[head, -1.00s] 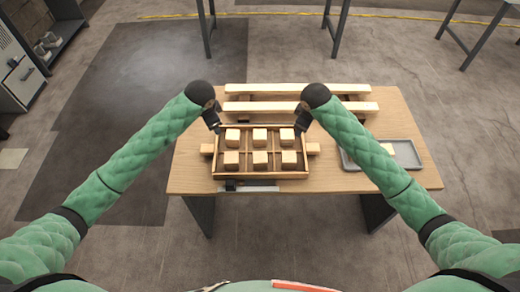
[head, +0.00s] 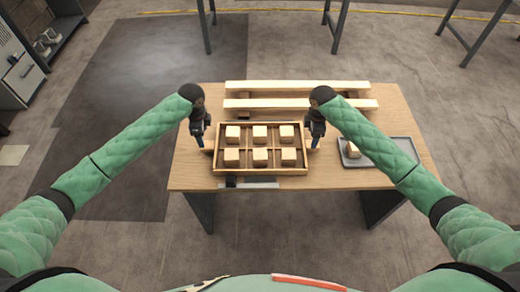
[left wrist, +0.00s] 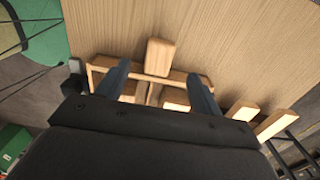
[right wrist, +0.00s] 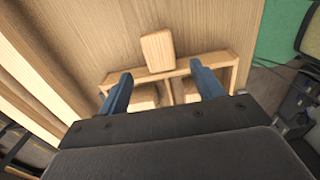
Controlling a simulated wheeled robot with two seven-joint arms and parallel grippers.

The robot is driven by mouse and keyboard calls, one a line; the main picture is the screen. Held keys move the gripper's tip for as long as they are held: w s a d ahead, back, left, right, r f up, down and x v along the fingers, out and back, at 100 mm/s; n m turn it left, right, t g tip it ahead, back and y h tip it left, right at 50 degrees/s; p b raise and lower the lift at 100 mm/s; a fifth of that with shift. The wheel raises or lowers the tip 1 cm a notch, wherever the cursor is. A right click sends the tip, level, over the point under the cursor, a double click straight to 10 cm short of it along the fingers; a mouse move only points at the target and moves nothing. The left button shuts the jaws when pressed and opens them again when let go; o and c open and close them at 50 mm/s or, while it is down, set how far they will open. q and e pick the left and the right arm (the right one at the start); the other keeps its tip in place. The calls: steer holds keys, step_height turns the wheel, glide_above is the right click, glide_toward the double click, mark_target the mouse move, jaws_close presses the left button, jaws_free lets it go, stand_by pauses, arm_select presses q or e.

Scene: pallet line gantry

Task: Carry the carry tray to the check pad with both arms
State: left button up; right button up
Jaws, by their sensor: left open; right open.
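The carry tray (head: 262,172) is a shallow wooden box with compartments, each holding a pale wooden block. It lies flat on the table, with a wooden handle at each end. My left gripper (head: 201,146) is open at the tray's left end; its handle shows just beyond the fingertips in the left wrist view (left wrist: 160,57). My right gripper (head: 314,146) is open at the right end; that handle shows near its fingertips in the right wrist view (right wrist: 158,52). Neither gripper holds anything. I cannot tell for certain which surface is the check pad.
A grey tray (head: 349,162) with one wooden block (head: 384,148) stands to the right on the wooden table (head: 405,182). Two pale slats (head: 290,86) lie along the back. A flat grey strip (head: 262,185) with a dark end lies at the tray's front edge.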

mark_target(206, 145)
arm_select(q)
steer(key=shift+f, duration=3.8)
arm_select(e)
steer(key=shift+f, duration=3.75)
arm_select(q)
steer(key=shift+r, duration=0.1)
steer(key=c, duration=1.4)
arm_select(e)
steer(key=c, duration=1.4)
